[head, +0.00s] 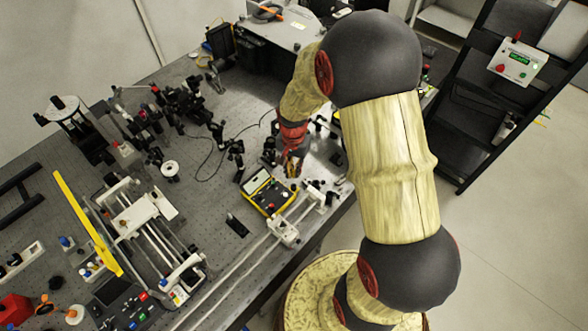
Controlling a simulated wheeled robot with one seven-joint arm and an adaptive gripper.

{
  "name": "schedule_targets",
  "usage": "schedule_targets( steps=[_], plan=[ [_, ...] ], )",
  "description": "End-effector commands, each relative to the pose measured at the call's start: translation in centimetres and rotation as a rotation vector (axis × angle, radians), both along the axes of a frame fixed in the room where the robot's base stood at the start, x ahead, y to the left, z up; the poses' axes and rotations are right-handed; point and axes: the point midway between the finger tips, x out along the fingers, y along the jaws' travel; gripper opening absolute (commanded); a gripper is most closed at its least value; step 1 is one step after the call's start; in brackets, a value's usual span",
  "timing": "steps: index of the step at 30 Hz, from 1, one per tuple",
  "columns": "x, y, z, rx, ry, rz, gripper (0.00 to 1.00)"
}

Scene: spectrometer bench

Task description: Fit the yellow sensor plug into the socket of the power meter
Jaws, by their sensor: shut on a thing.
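The power meter (265,194) is a yellow-edged case with a pale display and a dark front panel, near the bench's right edge. My gripper (292,170) points down just beyond and to the right of the meter's upper edge, apart from it as far as I can tell. Its fingers are shut on a small yellowish thing at the tips, which I take to be the yellow sensor plug. The plug is too small and too covered by the fingers to show its shape or tilt. The meter's socket cannot be made out.
Dark optic mounts (236,152) and a thin black cable (205,160) lie left of my gripper. A rail with a white carriage (284,230) runs in front of the meter. A long yellow bar (88,222) lies at left. Bare bench (205,205) shows left of the meter.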

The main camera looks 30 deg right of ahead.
Motion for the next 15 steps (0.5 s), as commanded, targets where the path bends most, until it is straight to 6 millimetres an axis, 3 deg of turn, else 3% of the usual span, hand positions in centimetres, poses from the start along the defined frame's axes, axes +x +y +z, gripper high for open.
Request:
schedule_targets(
  steps=[15],
  plan=[
    [0.0, 0.0, -3.9, 0.000, 0.000, 0.000, 0.00]
  ],
)
